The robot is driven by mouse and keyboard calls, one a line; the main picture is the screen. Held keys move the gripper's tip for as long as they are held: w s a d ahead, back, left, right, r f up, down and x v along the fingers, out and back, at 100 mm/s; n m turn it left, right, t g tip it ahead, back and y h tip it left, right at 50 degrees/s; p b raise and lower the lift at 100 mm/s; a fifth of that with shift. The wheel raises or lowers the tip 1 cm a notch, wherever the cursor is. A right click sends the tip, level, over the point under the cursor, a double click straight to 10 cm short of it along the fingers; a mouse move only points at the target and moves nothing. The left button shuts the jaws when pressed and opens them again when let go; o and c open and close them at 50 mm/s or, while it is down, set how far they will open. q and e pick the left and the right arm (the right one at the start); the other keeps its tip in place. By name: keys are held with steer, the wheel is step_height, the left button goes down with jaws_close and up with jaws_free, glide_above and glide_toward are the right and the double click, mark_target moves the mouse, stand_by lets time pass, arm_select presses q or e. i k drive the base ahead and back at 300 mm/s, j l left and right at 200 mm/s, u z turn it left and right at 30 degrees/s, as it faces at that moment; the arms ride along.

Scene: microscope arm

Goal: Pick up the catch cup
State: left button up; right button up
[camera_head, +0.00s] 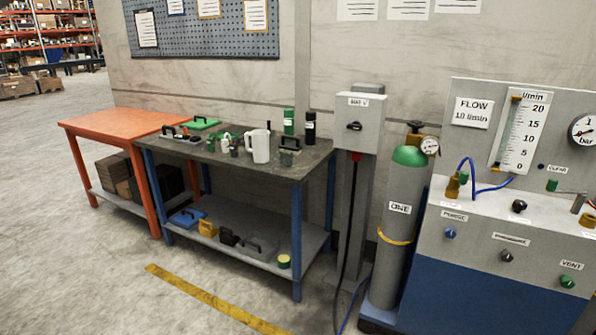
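Several small items stand on the dark top of a blue-legged workbench (215,154) in the middle left. A white jug with a handle (260,146) is the largest and stands upright. A small grey vessel with a dark handle (289,151) is right of it, near the bench's right end. Small green and grey cup-like pieces (227,141) are left of the jug. None is labelled readably, so I cannot tell which one is the catch cup. Neither of my grippers is in view.
Green and black bottles (309,126) stand at the bench's back. An orange table (120,122) adjoins on the left. A grey switch box (358,123), a green-topped gas cylinder (402,220) and a flow panel (480,240) are right. The floor in front is clear.

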mark_target(286, 159)
steer(key=i+z, duration=0.1)
steer(key=i, duration=0.85)
